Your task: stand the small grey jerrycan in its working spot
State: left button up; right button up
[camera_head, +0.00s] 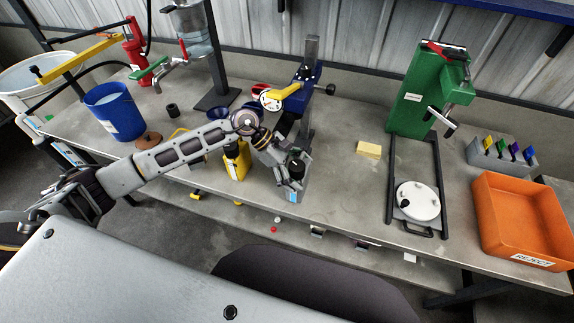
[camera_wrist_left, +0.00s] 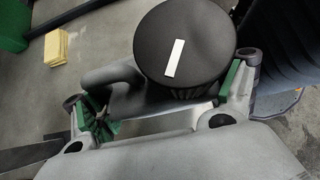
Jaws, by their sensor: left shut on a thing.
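The small grey jerrycan (camera_head: 303,178) is at the front of the bench, in front of the blue stand (camera_head: 305,85) with the yellow lever. It has a black cap and a blue-and-white label low on its front. My left gripper (camera_head: 284,172) is shut on it from the left. In the left wrist view its black cap (camera_wrist_left: 187,45) with a white mark and its grey handle (camera_wrist_left: 112,75) show between the fingers (camera_wrist_left: 160,103). The can looks upright; I cannot tell whether its base touches the bench. My right gripper is not in view.
A yellow can (camera_head: 238,163) stands just left of the gripper, partly behind my arm. A yellow sponge (camera_head: 368,149), a green press (camera_head: 425,90) and an orange reject bin (camera_head: 520,220) are to the right. A blue bucket (camera_head: 114,112) is left. Bench between can and press is mostly clear.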

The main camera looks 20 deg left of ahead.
pick_arm(q)
jog(key=w+a, duration=0.4)
jog(key=a, duration=0.1)
jog(key=shift+w, duration=0.3)
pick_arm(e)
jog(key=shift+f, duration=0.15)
pick_arm(q)
jog(key=shift+f, duration=0.1)
notch_tip(320, 180, down, 3)
jog(key=shift+f+b, duration=0.15)
jog(key=shift+b, duration=0.35)
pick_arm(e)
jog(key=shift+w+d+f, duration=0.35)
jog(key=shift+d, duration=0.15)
pick_arm(q)
jog(key=shift+f, duration=0.1)
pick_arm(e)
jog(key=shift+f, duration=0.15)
